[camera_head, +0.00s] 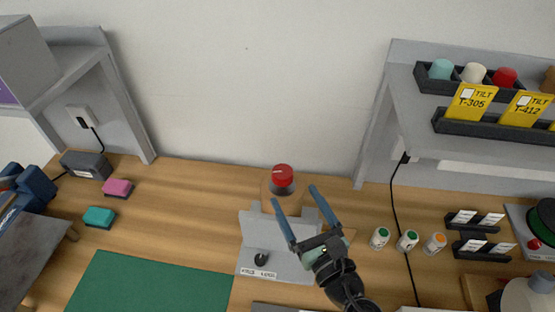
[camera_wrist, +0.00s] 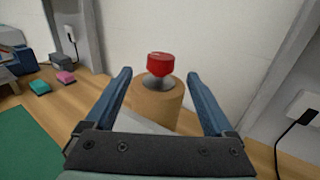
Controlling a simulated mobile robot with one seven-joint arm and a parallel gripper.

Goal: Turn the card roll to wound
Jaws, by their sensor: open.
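The card roll (camera_wrist: 155,105) is a tan upright cylinder with a red knob (camera_wrist: 160,64) on a dark base on top. In the head view the red knob (camera_head: 283,174) shows near the wall, behind a grey stand (camera_head: 262,232) that hides the roll's lower part. The stand has a small black knob (camera_head: 261,260) and a label too small to read surely. My gripper (camera_head: 292,217) is open and empty, its blue fingers pointing toward the roll. In the wrist view the roll and red knob stand beyond and between the two fingertips, with no contact visible.
Several small capped jars (camera_head: 408,240) stand to the right. A black cable (camera_head: 396,205) hangs to the table there. A green mat (camera_head: 150,285), a pink block (camera_head: 117,187) and a teal block (camera_head: 99,217) lie left. A shelf (camera_head: 450,130) overhangs the right side.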

